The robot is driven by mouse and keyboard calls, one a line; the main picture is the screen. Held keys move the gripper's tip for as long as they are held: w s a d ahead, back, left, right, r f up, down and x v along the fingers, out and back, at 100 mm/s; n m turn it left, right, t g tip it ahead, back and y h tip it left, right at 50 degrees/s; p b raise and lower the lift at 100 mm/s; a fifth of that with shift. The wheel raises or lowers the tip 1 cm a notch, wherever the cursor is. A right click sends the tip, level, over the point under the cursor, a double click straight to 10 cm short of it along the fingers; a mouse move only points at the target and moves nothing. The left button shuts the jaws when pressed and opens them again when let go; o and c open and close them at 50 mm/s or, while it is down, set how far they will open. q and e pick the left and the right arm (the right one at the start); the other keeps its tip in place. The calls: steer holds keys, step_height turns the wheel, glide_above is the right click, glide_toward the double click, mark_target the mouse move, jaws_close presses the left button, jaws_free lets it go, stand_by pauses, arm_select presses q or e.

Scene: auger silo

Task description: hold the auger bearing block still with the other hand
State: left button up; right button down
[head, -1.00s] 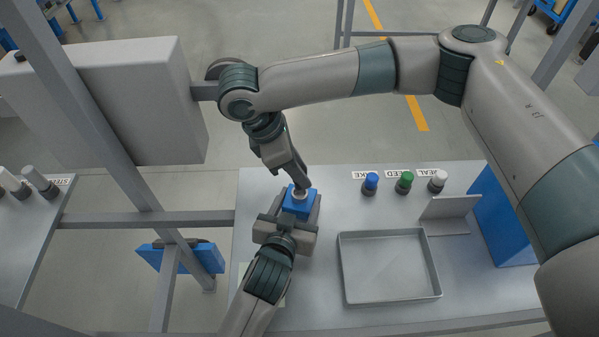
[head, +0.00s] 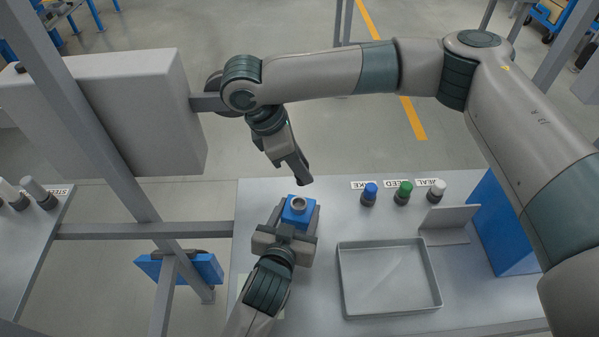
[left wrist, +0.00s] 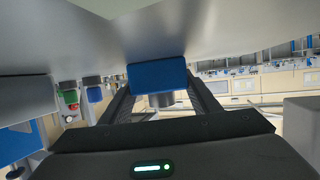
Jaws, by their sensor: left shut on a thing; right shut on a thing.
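The auger bearing block (head: 298,217) is a blue block with a round grey collar on top, on the near-left part of the bench. My left gripper (head: 298,216) is shut around its sides from the near side. In the left wrist view the blue block (left wrist: 157,76) sits between both fingers, with a dark round part projecting from it. My right gripper (head: 303,181) is above and beyond the block, tilted downward, apart from the collar. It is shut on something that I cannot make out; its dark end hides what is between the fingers.
A grey tray (head: 342,285) lies right of the block. Blue (head: 369,194), green (head: 403,193) and white (head: 436,191) capped bottles stand behind it. A grey bracket (head: 448,225) and blue panel (head: 500,225) are at the right. Grey frame posts (head: 110,165) stand at the left.

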arm_select(q)
steer(key=shift+s+f, duration=0.1)
steer(key=shift+f, duration=0.3)
arm_select(e)
steer(key=w+d+r, duration=0.1)
steer(key=w+r, duration=0.1)
steer(key=w, duration=0.3)
steer(key=shift+w+d+r, duration=0.15)
steer(key=shift+d+r, duration=0.1)
steer(key=shift+r, duration=0.1)
arm_select(q)
steer(key=o, duration=1.4)
steer(key=shift+s+r, duration=0.1)
steer(key=shift+s+a, duration=0.1)
steer(key=shift+s, duration=0.1)
steer(key=v, duration=1.1)
steer(key=shift+r, duration=0.4)
steer(key=shift+s, duration=0.1)
